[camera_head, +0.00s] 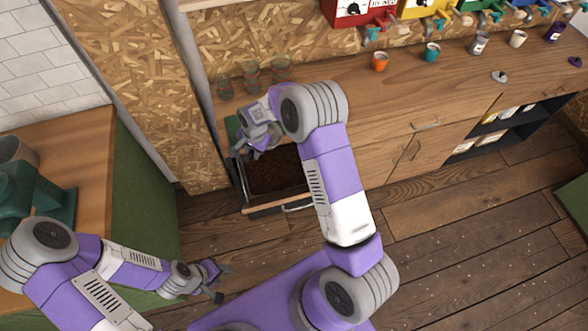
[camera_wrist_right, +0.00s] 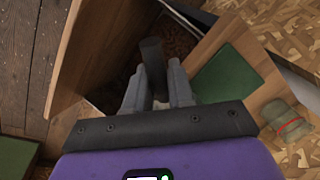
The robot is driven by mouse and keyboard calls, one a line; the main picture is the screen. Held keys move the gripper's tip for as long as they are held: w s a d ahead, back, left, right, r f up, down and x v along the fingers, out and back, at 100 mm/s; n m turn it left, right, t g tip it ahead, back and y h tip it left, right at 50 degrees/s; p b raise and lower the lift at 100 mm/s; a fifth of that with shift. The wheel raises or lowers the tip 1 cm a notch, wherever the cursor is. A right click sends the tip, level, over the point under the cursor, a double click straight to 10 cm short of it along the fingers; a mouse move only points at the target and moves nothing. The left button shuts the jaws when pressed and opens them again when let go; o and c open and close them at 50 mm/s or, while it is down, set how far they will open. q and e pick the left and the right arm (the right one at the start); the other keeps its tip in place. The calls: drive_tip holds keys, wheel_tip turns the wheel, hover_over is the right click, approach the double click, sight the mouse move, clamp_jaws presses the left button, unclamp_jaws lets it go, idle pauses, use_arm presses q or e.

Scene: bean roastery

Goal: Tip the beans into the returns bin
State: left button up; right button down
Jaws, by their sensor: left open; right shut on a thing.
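An open drawer-like bin (camera_head: 277,201) with a wooden front shows below the counter, with dark brown beans (camera_head: 275,172) inside. It also shows in the right wrist view (camera_wrist_right: 82,62), with brown contents beyond my fingers. My right gripper (camera_head: 262,143) is above the bin's back left part. In the right wrist view my right gripper (camera_wrist_right: 157,82) is shut on a dark cylindrical thing (camera_wrist_right: 152,62), perhaps a handle. The rest of that thing is hidden, and I cannot tell whether it holds beans. My left gripper (camera_head: 216,282) is open and empty, low at the left, away from the bin.
A green mat (camera_head: 232,131) lies on the counter beside the bin. Several glass jars (camera_head: 224,87) stand along the counter's back. Cups, including an orange one (camera_head: 380,62), stand under coloured dispensers (camera_head: 428,8). A green machine (camera_head: 38,195) is on the left counter. Floor is clear at right.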

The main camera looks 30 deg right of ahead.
drive_tip(key=w+g, duration=0.1)
drive_tip(key=w+a+g+h, duration=0.1)
drive_tip(key=w+a+g, duration=0.1)
drive_tip(key=shift+f+h, duration=0.3)
drive_tip(key=shift+h, duration=0.1)
drive_tip(key=shift+r+g, duration=0.1)
drive_tip(key=shift+g, duration=0.2)
idle(0.3)
idle(0.7)
drive_tip(key=s+d+f+n+t+h+b, duration=0.1)
drive_tip(key=s+n+b, duration=0.7)
drive_tip(key=s, duration=0.9)
drive_tip(key=n, duration=0.3)
drive_tip(key=shift+s+d+t, duration=0.25)
drive_tip(key=shift+d+t, duration=0.15)
